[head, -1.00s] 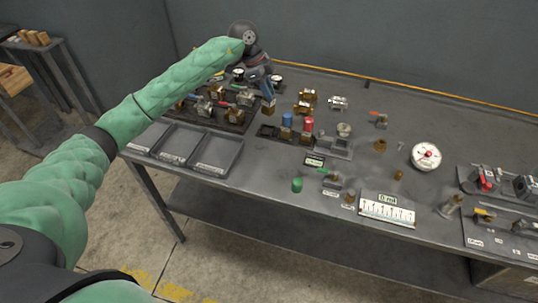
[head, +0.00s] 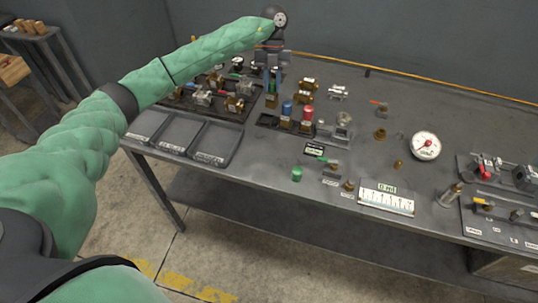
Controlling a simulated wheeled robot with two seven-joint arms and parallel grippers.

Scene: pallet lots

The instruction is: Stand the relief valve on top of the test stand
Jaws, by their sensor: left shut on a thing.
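My left gripper (head: 272,84) points down over the back of the bench, left of the middle. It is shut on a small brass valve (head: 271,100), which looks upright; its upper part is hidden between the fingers. I take this to be the relief valve. Just right of it a dark rack holds a blue-capped brass valve (head: 287,109) and a red-capped one (head: 307,114). A grey block (head: 337,134) with a round metal fitting stands at the rack's right end; I cannot tell for sure whether it is the test stand. My right gripper is not in view.
A dark tray of valves (head: 222,98) lies left of the gripper, with grey bins (head: 212,145) in front. Brass fittings (head: 309,84) lie behind the rack. The back right bench is mostly clear.

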